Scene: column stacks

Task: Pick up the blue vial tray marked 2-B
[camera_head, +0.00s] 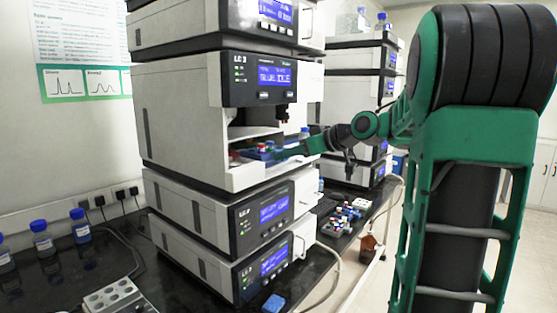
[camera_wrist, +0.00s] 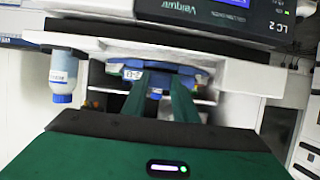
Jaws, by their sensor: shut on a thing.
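My gripper (camera_head: 280,154) reaches into this bay from the right. In the wrist view my gripper (camera_wrist: 158,103) has its two green fingers at the near edge of the blue tray (camera_wrist: 158,68), and it is shut on it. A small white label shows on the tray's edge; its marking is small and upside down, hard to read. The tray's far part is hidden inside the bay.
The bay's white floor ledge (camera_head: 245,180) and side walls are close around my gripper. More modules (camera_head: 220,210) are stacked below. Blue-capped bottles (camera_head: 42,240) stand at left.

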